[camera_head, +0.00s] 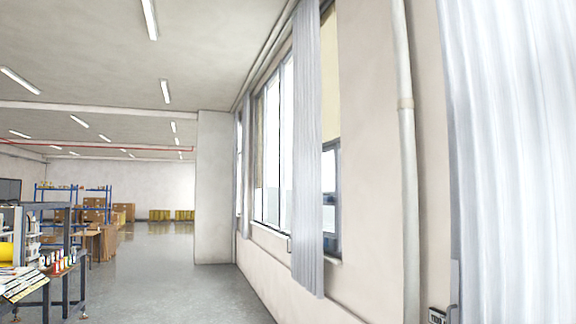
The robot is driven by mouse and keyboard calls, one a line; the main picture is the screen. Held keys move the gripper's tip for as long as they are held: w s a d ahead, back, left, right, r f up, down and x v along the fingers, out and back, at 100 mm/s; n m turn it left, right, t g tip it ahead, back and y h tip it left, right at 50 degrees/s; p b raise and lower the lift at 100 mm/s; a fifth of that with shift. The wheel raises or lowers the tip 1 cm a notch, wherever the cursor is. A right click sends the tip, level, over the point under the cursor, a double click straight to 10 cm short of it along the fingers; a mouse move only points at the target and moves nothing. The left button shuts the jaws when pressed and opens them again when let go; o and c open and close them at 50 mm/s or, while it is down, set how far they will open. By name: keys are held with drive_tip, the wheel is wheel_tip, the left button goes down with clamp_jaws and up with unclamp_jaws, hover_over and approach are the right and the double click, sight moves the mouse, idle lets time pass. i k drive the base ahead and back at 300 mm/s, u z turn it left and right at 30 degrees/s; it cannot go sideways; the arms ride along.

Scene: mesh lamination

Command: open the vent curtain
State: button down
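A pale grey-white pleated curtain (515,150) hangs very close at the right edge of the head view. Its top, bottom and right side run out of the picture. A small grey handle-like piece (454,292) shows at its lower left edge. A second grey pleated curtain (307,150) hangs gathered in front of the windows near the middle. I cannot tell which one is the vent curtain. My gripper is not in view.
A vertical pipe (406,150) runs down the wall left of the near curtain. A workbench (68,298) with bottles stands at the far left, with blue shelving (75,190) and boxes behind. The grey floor (175,285) along the wall is clear.

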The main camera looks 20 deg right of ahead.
sight(307, 239)
drive_tip(key=z, duration=0.05)
drive_tip(key=i, duration=8.25)
drive_tip(key=z, duration=0.1)
